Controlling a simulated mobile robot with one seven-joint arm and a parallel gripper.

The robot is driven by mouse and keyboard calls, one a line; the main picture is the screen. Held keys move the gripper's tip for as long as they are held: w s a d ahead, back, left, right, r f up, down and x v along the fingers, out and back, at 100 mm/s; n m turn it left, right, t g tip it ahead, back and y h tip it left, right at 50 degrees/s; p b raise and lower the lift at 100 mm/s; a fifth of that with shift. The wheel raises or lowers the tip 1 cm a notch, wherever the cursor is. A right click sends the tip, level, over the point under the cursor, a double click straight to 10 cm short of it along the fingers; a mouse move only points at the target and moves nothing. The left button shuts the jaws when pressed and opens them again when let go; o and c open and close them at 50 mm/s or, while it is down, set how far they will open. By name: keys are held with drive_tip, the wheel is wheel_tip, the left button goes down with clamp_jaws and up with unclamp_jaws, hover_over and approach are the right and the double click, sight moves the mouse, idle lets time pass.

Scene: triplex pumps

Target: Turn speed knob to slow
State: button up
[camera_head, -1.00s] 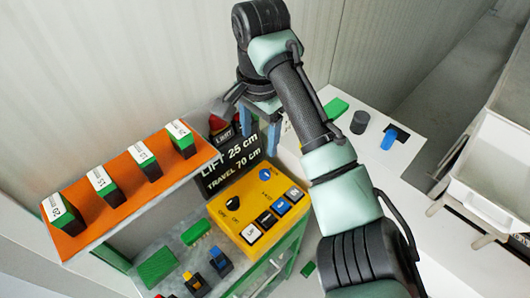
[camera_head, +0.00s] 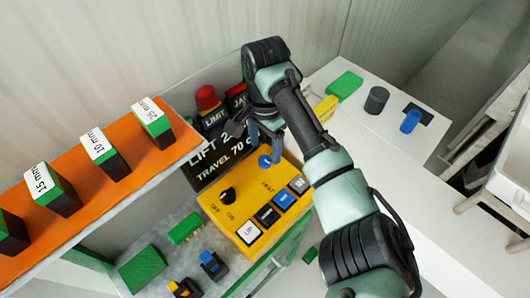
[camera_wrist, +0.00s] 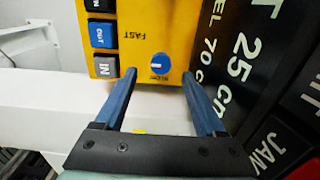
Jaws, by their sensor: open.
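The speed knob (camera_head: 264,162) is a round blue dial with a white mark at the far end of the yellow control panel (camera_head: 212,205). In the wrist view the knob (camera_wrist: 160,64) sits ahead of and between my fingertips, with the word FAST upside down beside it. The white mark lies across the knob, roughly sideways in that view. A small label at its near edge is too blurred to read. My gripper (camera_head: 265,138) is open above the knob, with its blue fingers apart and nothing between them. It also shows in the wrist view (camera_wrist: 159,76).
A black sign (camera_head: 214,168) with lift and travel figures stands close beside the gripper, with a red button (camera_head: 206,98) behind it. A black knob (camera_head: 228,194) and several push buttons share the panel. An orange shelf (camera_head: 85,205) holds several labelled blocks at left.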

sight(265, 160)
drive_tip(key=shift+w+f, duration=0.1)
drive_tip(key=shift+f, duration=2.2)
drive_tip(key=shift+c, duration=0.2)
clamp_jaws()
